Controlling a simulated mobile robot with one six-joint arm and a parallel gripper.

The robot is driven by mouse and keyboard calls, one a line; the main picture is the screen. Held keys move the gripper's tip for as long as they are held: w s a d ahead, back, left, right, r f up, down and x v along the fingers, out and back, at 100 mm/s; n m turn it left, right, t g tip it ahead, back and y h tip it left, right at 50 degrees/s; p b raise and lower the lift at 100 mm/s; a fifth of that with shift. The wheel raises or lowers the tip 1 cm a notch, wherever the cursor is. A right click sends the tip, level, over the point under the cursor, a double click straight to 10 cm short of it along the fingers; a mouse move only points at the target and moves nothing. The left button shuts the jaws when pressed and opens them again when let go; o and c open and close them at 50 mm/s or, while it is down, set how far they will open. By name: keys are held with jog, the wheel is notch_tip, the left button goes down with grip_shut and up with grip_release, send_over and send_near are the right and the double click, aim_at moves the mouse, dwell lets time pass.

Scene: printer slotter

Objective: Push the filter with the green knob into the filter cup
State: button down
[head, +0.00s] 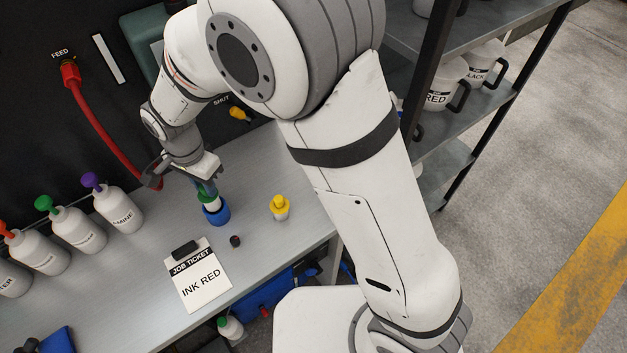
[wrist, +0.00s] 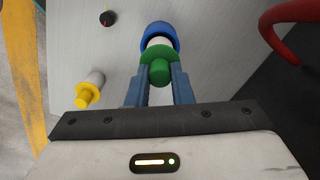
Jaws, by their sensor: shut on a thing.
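The filter with the green knob (wrist: 158,70) has a white body and is between my gripper's fingers. My gripper (head: 206,188) points down over the blue filter cup (head: 217,215) on the bench, and its fingers are shut on the green knob. In the wrist view, the filter's white body lies between the green part and the blue cup (wrist: 160,30), in line with it. The filter's lower end appears at or inside the cup's mouth; how deep it sits I cannot tell. In the head view, the green part (head: 206,197) shows just above the cup.
A filter with a yellow knob (head: 280,206) stands to the right of the cup. A small dark knob (head: 235,241) and a job ticket reading INK RED (head: 199,277) lie in front. White bottles (head: 118,209) line the left; a red hose (head: 95,125) hangs behind.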

aim_at(214, 204)
jog(key=shift+f+b, duration=1.75)
jog(key=shift+f, duration=0.75)
jog(key=c, duration=1.2)
grip_release()
